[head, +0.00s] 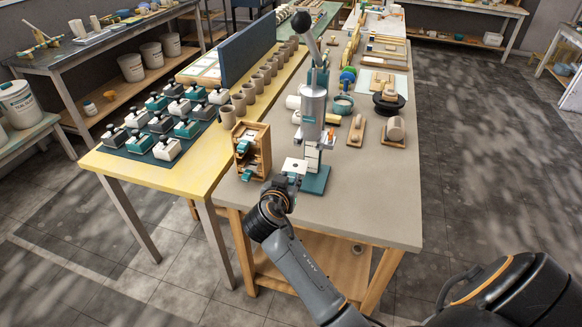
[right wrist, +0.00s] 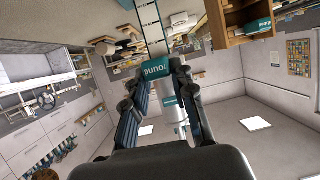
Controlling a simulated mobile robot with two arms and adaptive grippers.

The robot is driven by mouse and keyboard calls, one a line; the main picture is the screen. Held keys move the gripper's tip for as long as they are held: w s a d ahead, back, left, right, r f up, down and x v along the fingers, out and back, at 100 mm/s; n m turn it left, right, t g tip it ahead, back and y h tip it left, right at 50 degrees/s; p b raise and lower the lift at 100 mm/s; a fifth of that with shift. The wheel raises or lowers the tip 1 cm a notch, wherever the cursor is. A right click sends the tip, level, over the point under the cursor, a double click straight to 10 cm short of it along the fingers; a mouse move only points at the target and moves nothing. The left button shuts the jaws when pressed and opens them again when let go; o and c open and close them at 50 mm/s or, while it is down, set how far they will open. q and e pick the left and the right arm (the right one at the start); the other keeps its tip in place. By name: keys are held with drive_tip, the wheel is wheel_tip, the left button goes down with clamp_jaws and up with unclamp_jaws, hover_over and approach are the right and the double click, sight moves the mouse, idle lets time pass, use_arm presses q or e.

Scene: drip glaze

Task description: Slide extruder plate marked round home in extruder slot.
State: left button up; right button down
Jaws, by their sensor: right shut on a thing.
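My right gripper (head: 287,184) is shut on the teal tab of a plate. In the right wrist view the tab (right wrist: 155,68) reads "round", upside down, between the two fingers. The plate's white part (head: 294,165) with a dark hole shows beyond the fingers in the head view. The extruder (head: 313,108) stands upright on a teal base (head: 317,181), with a grey barrel and a black-knobbed lever. The plate is close to the front left of the extruder, below the barrel. I cannot tell whether it touches the slot, which is not clearly visible. My left gripper is not in view.
A wooden rack (head: 263,139) with teal-tabbed plates stands just left of the extruder. It also shows in the right wrist view (right wrist: 226,26). The grey table's (head: 375,205) front right is clear.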

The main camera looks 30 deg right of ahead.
sight(300, 163)
drive_tip(key=shift+w+d+r+m+h, duration=0.1)
drive_tip(key=shift+w+d+m+h, duration=0.1)
drive_tip(key=shift+m+h, duration=0.1)
drive_tip(key=shift+s+d, duration=0.15)
drive_tip(key=shift+w+d+g, duration=0.2)
drive_tip(key=shift+d+g, duration=0.1)
drive_tip(key=shift+d, duration=0.2)
drive_tip(key=shift+w+d, duration=0.2)
drive_tip(key=shift+w, duration=0.05)
drive_tip(key=shift+w+d, duration=0.35)
drive_tip(key=shift+d, duration=0.05)
drive_tip(key=shift+w+d, duration=0.45)
drive_tip(key=shift+d, duration=0.1)
drive_tip(key=shift+w+d, duration=0.35)
drive_tip(key=c, duration=1.7)
unclamp_jaws()
drive_tip(key=shift+d, duration=0.1)
drive_tip(key=c, duration=0.4)
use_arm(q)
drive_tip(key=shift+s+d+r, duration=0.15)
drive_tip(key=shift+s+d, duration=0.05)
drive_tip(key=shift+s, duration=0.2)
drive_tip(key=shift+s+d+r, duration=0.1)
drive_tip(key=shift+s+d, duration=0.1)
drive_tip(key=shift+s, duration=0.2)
use_arm(e)
clamp_jaws()
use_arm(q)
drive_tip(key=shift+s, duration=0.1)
